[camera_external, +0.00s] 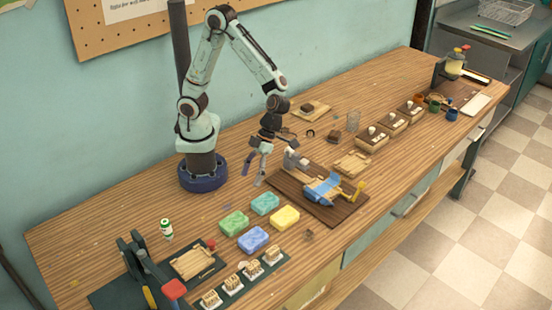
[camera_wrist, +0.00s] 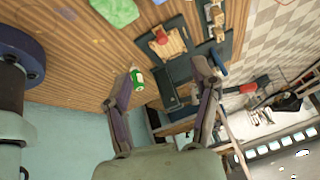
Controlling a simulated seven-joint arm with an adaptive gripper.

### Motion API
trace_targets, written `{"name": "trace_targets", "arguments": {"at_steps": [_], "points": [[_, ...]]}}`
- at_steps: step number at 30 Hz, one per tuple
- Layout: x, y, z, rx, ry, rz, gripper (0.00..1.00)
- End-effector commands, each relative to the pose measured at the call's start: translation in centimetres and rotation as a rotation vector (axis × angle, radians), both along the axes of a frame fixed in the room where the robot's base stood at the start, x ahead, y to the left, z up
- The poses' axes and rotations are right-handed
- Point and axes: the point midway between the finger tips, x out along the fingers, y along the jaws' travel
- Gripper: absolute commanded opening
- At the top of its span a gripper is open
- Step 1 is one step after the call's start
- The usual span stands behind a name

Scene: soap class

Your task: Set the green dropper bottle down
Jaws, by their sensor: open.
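In the wrist view, the bottle (camera_wrist: 138,82) shows beside the left fingertip of my open gripper (camera_wrist: 160,80). Nothing is between the fingers.
Green, teal, yellow and blue soap bars (camera_external: 254,238) lie right of the bottle. A dark board with a black-and-red tool (camera_external: 150,270) and a wooden tray (camera_external: 195,262) is in front. A dark wooden board (camera_external: 285,190) with a blue device lies right of my gripper.

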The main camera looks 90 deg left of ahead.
Motion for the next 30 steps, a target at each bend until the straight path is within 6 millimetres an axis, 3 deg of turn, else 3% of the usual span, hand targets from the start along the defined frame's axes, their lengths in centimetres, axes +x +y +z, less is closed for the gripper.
{"name": "trace_targets", "arguments": {"at_steps": [3, 6, 12, 17, 30], "points": [[-4.5, -4.3, -3.7, -0.131, 0.177, -0.231, 0.61], [-8.7, -6.3, -6.4, -0.176, 0.348, -0.326, 0.61], [-15.6, -6.3, -10.3, -0.134, 0.596, -0.414, 0.61], [-18.3, -5.9, -11.4, -0.101, 0.66, -0.447, 0.61], [-23.7, -6.9, -13.6, -0.099, 0.657, -0.448, 0.61]]}}
